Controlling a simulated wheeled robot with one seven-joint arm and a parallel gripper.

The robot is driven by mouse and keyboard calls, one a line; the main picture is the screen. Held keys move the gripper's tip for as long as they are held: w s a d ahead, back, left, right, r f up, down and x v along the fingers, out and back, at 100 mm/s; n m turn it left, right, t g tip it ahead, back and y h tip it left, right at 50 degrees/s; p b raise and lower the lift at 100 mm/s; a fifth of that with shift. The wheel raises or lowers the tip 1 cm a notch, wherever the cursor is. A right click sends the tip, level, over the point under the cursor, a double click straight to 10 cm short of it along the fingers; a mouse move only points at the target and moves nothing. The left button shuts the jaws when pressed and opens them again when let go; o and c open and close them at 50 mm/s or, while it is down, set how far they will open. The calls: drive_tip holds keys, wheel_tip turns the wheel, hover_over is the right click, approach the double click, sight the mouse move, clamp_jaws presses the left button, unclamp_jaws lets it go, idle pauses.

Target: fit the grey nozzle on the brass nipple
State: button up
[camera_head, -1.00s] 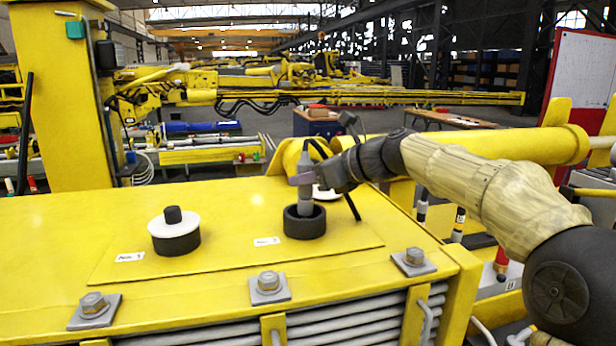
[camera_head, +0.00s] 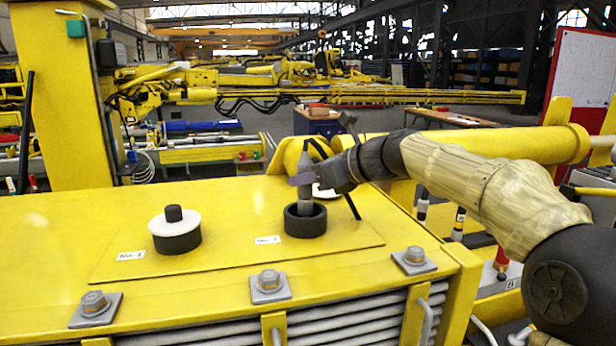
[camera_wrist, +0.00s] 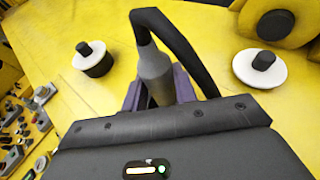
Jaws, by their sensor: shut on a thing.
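The grey nozzle (camera_head: 305,194) stands about upright in my gripper (camera_head: 304,180), with its lower end at the mouth of a black round collar (camera_head: 305,222) on the yellow deck. In the wrist view, the grey nozzle (camera_wrist: 156,72) sits between the purple fingers of my gripper (camera_wrist: 160,92), which is shut on it. A black hose bends over from the nozzle's top. The brass nipple is not visible; the collar's inside is hidden, and I cannot tell whether the nozzle touches anything in it.
A black collar with a white cap (camera_head: 174,228) stands to the left on the deck (camera_head: 60,240). Another white cap with a black knob (camera_wrist: 260,68) lies at the right in the wrist view. Bolted plates (camera_head: 269,286) line the deck's front edge.

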drive_tip(key=shift+f+b, duration=0.95)
drive_tip(key=shift+f, duration=0.45)
idle(0.9)
drive_tip(key=o, duration=1.2)
drive_tip(key=shift+c, duration=0.2)
drive_tip(key=shift+d, duration=0.1)
drive_tip(key=shift+s+d+r, duration=0.15)
drive_tip(key=shift+d, duration=0.1)
drive_tip(key=b+v, duration=0.4)
drive_tip(key=v, duration=1.2)
drive_tip(key=shift+s+d+r, duration=0.15)
drive_tip(key=shift+s, duration=0.05)
